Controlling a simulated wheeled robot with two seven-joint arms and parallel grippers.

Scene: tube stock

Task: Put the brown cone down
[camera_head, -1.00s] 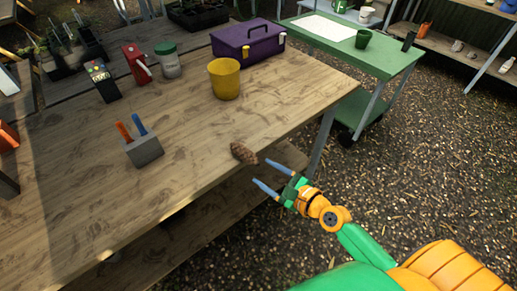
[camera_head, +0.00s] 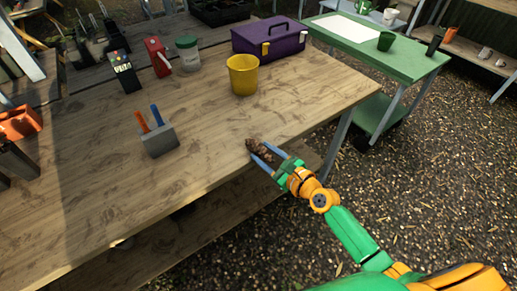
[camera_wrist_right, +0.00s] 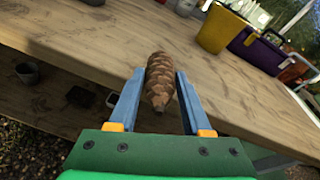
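The brown cone (camera_head: 259,148), a scaly pine cone, lies on the wooden table (camera_head: 215,135) close to its front edge. My right gripper (camera_head: 262,152) reaches in from the lower right with its two blue fingers on either side of the cone. In the right wrist view the cone (camera_wrist_right: 160,82) sits between the fingertips (camera_wrist_right: 160,88), pointing along them. The fingers look open, with thin gaps beside the cone; contact is hard to tell. My left gripper is not in view.
A yellow pot (camera_head: 243,75) and a purple toolbox (camera_head: 270,38) stand farther back. A grey block with orange and blue handles (camera_head: 159,140) stands to the left. A green cart (camera_head: 385,55) is at the back right. The table around the cone is clear.

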